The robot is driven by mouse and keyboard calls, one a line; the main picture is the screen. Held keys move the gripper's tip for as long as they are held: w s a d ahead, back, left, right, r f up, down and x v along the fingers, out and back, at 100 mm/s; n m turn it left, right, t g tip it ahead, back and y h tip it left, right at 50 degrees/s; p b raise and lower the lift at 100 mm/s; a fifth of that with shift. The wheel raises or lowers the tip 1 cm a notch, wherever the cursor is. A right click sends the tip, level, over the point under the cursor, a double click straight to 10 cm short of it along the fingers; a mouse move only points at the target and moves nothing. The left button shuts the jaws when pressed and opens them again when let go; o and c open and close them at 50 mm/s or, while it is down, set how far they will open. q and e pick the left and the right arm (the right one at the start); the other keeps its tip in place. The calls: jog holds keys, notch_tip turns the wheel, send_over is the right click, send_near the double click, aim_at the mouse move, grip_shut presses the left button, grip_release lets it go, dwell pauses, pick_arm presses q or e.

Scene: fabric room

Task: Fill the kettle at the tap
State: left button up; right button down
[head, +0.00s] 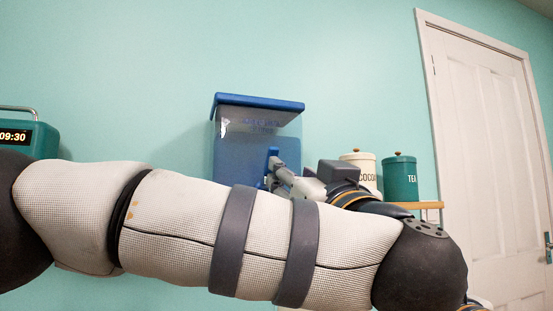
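No tap and no clearly recognisable kettle shows in the head view. A see-through blue, box-shaped container (240,150) with a solid blue top stands against the wall at the centre; I cannot tell what it is. My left arm crosses the view from the left and hides the container's lower part. My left gripper (272,172) appears small in front of the container's right side, with a blue part at its tip. I cannot tell whether it touches the container or whether its fingers are closed. My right gripper is not in view.
A cream cocoa canister (358,160) and a teal tea canister (400,178) stand on a wooden shelf (428,205) to the right. A teal clock radio (30,138) reading 09:30 is at far left. A white door (495,150) is at right. My arm hides any worktop.

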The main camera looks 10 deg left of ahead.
pick_arm(q)
jog(key=x, duration=1.1)
jog(key=shift+w+a+r, duration=0.15)
jog(key=shift+w+a, duration=0.05)
jog(key=shift+a, duration=0.1)
grip_shut()
